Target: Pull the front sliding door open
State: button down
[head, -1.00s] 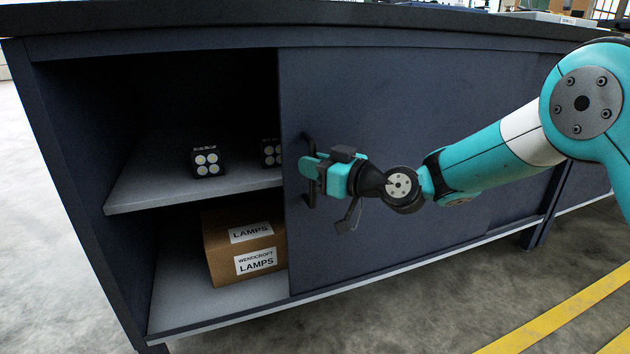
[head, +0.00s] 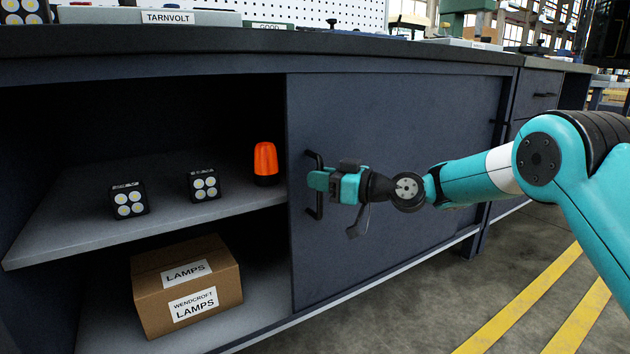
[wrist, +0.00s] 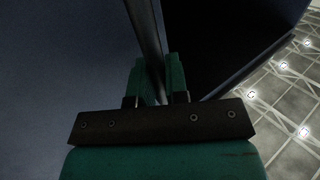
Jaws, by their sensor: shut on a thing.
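The front sliding door (head: 400,130) is a dark blue panel covering the right part of the cabinet (head: 160,72). The left part of the cabinet stands open. A black bar handle (head: 313,210) is fixed upright near the door's left edge. My gripper (head: 318,181) reaches in from the right and is shut on the handle. In the wrist view the two teal fingers (wrist: 160,80) close around the dark handle bar (wrist: 150,45). Part of the handle is hidden behind the fingers.
Inside the opening, two square lamps (head: 128,201) and an orange beacon (head: 266,163) stand on the shelf (head: 80,235). A cardboard box (head: 188,285) marked LAMPS sits below. The floor with yellow lines (head: 530,300) is clear at the right.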

jog(key=c, duration=1.1)
grip_release()
jog(key=shift+c, duration=0.2)
jog(key=shift+d, duration=0.1)
jog(key=v, duration=1.7)
jog(key=shift+d, duration=0.1)
